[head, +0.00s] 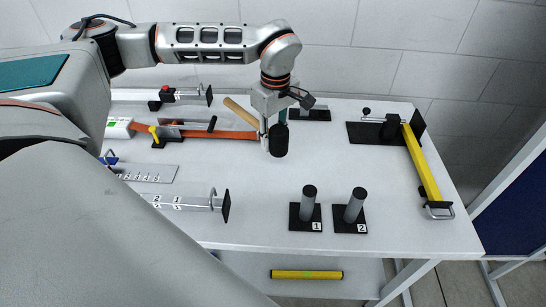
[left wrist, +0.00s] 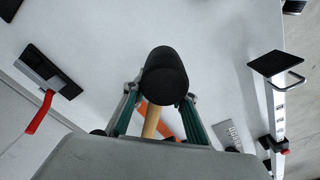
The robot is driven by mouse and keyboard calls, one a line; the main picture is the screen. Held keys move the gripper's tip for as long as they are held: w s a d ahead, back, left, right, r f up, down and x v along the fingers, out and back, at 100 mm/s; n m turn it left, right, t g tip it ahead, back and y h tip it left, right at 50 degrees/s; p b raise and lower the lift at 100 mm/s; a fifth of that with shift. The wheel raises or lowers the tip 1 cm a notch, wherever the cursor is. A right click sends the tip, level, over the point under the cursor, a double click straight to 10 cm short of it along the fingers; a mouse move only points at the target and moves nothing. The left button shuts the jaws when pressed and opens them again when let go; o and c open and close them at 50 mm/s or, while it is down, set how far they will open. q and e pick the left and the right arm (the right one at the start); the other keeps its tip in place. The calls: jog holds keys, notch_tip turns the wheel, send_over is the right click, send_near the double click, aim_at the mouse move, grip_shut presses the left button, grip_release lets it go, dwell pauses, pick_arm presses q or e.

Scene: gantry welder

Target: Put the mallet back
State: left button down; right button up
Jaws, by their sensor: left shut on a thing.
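The mallet has a black cylindrical head (head: 278,140) and a light wooden handle (head: 240,110). My left gripper (head: 273,125) is shut on the mallet close to its head, over the back middle of the white table (head: 330,160). The handle slants up and left in the head view. In the left wrist view the black head (left wrist: 165,74) is in front of the green-sided fingers (left wrist: 157,105), with part of the handle (left wrist: 151,122) below it. I cannot tell the exact gap to the table. My right gripper is not in view.
A black holder (head: 312,115) stands behind the gripper, partly hidden. A yellow bar fixture (head: 422,165) is at right. An orange bar (head: 220,135) and clamps lie left. The table's middle right is clear.

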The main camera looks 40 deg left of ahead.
aim_at(274, 126)
pick_arm(q)
jog(key=shift+f, duration=3.65)
jog(key=shift+f, duration=0.1)
jog(key=c, duration=1.6)
grip_release()
jog(key=shift+c, duration=0.2)
jog(key=r, duration=1.2)
jog(key=shift+s+d+r, duration=0.1)
jog(key=shift+d, duration=0.2)
